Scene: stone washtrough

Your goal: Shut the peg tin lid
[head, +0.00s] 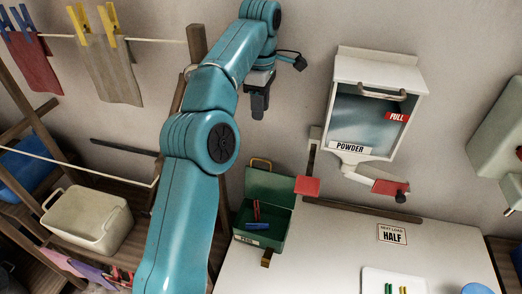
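The green peg tin (240,222) stands at the left end of the pale worktop. Red pegs (256,210) and blue pegs (257,226) show inside. A brass-coloured latch (266,258) hangs at the front. My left gripper (260,112) is up by the wall, above the lid and apart from it. Its dark fingers point down; whether they are open or shut is unclear. My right gripper is not in view.
A white powder dispenser (377,70) hangs on the wall, with a red-ended lever (390,187) below. A white tray (374,275) with pegs lies at the front right. A cream tub (88,220) is at left. The worktop's middle (330,240) is clear.

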